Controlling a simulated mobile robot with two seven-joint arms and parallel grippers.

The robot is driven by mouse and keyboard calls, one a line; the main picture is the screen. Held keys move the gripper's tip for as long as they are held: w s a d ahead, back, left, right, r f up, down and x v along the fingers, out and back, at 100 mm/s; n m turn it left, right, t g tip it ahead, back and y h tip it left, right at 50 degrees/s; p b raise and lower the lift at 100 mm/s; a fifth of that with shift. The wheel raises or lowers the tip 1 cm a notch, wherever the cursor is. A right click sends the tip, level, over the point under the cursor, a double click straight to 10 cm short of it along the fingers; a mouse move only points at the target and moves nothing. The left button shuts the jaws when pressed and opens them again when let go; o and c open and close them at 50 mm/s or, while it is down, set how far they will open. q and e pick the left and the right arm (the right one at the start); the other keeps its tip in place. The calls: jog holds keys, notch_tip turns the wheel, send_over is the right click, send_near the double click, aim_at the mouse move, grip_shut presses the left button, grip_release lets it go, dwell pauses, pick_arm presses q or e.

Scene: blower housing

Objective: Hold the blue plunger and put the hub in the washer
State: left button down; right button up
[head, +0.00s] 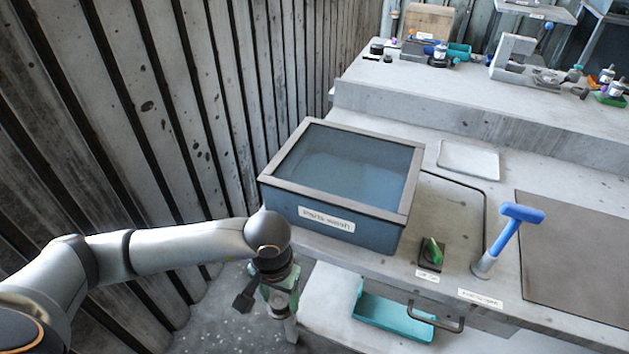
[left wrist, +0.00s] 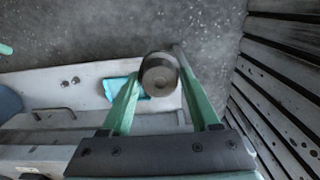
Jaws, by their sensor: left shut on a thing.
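The washer (head: 413,180) is a blue box with a grey rim and a label on its front, standing on the bench with a dark bluish inside. The blue plunger (head: 508,228) stands tilted on the bench to its right, its T-shaped top raised. My left gripper (head: 281,300) hangs low in front of the washer, beside the bench's left end. In the left wrist view its green fingers are shut on a dark grey round part, likely the hub (left wrist: 159,74). In the head view the held part cannot be made out clearly. My right gripper is not in view.
A green switch (head: 434,252) sits on the bench between washer and plunger. A teal tray (head: 392,318) lies below the bench front, near a handle (head: 436,317). A slatted wall (head: 150,110) is close on the left. A raised shelf behind holds several small parts.

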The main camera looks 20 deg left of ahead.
pick_arm(q)
jog(key=w+d+r, duration=0.1)
jog(key=w+r, duration=0.2)
jog(key=r, duration=0.4)
jog(key=w+d+r+n, duration=0.1)
jog(key=w+r, duration=0.2)
jog(key=r, duration=0.4)
jog(key=w+d+r, duration=0.1)
jog(key=w+r, duration=0.2)
jog(key=r, duration=0.4)
jog(key=shift+d+r+p, duration=0.25)
jog(key=shift+r+p, duration=0.05)
jog(key=shift+p, duration=0.15)
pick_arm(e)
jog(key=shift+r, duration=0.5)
